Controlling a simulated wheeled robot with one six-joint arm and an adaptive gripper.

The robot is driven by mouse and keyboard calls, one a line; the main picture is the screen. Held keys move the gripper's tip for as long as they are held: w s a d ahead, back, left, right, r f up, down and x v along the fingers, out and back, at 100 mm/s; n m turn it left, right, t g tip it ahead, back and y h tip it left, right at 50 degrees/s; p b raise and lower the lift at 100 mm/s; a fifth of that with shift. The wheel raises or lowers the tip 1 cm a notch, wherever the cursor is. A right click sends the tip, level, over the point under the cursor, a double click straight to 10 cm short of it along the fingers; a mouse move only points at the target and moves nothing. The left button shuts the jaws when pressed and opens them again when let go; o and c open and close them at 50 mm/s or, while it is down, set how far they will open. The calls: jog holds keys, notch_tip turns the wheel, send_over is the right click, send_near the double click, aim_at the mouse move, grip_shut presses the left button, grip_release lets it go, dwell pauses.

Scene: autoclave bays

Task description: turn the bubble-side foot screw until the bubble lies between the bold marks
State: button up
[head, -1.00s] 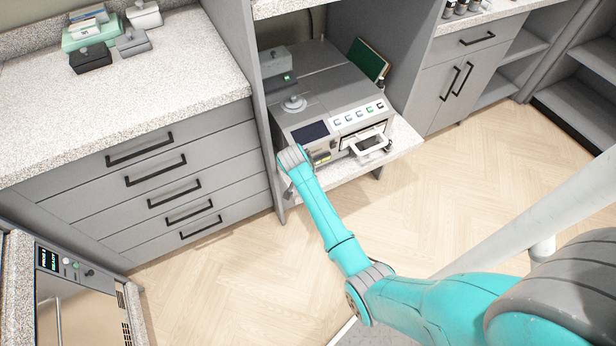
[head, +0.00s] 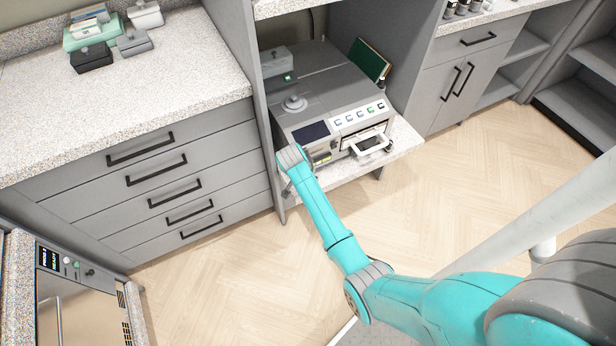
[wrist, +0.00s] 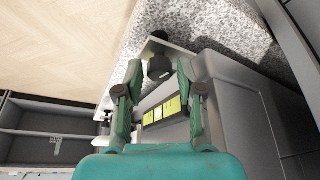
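The steriliser (head: 325,90) is a grey boxy unit on a low speckled shelf. On it, a yellow-green level vial (wrist: 163,110) with dark marks shows in the wrist view, just below the fingers. The vial also shows in the head view (head: 321,157), very small. A pale stretch lies between the marks, but I cannot tell the bubble's exact place. A dark round foot screw (wrist: 159,67) sits between the fingertips of my gripper (wrist: 160,72). The fingers are apart, one on each side of the screw, with narrow gaps visible.
The speckled shelf (head: 398,137) carries the unit, and its edge is close to my gripper. A white looped handle (head: 372,145) sticks out of the unit's front. A drawer cabinet (head: 170,185) stands to the left. The wooden floor (head: 240,280) in front is clear.

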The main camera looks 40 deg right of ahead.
jog(key=shift+r, duration=0.1)
jog(key=v, duration=1.2)
